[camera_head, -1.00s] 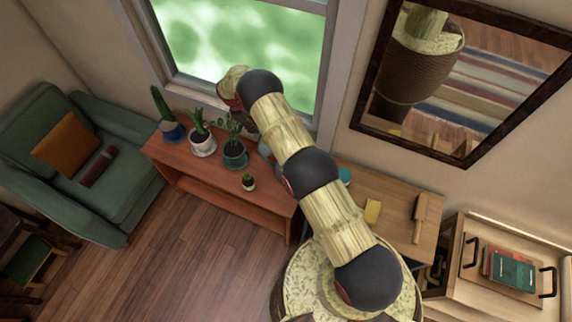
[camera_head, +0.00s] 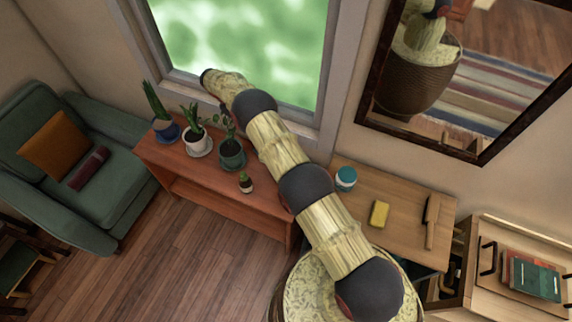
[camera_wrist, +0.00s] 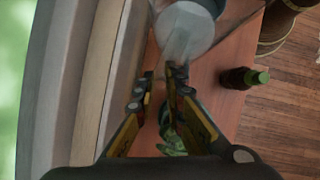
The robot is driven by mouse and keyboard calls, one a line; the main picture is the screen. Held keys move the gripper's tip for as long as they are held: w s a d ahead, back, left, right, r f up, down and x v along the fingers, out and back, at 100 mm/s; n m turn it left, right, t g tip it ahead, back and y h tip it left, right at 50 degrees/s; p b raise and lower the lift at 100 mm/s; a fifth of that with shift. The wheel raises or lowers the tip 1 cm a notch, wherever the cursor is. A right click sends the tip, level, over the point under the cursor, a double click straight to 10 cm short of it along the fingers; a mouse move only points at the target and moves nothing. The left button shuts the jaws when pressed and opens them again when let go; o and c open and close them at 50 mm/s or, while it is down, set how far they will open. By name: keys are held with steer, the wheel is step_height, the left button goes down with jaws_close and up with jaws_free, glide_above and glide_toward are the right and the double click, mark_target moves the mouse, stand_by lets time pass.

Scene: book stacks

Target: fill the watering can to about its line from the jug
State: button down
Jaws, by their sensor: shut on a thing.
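In the wrist view my gripper (camera_wrist: 160,80) is shut, its two fingers close together over the reddish bench. A see-through, glassy jug (camera_wrist: 228,22) shows just beyond the fingertips, and the fingers seem to close on its handle side; the grip itself is hard to see. A pale blue-grey round shape (camera_wrist: 187,28) lies within its outline; whether this is its content or something behind it, I cannot tell. I cannot make out the watering can or its line in either current view. In the head view my arm hides the gripper and part of the bench.
A side table (camera_head: 385,240) holds a blue-lidded jar (camera_head: 345,178) and a yellow sponge-like block (camera_head: 379,214). A green armchair (camera_head: 110,190) stands left.

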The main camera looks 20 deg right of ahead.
steer(key=shift+w+f+g+h+b, duration=0.1)
steer(key=shift+f+g+h+b, duration=0.25)
steer(key=shift+b, duration=1.2)
steer(key=shift+a, duration=0.1)
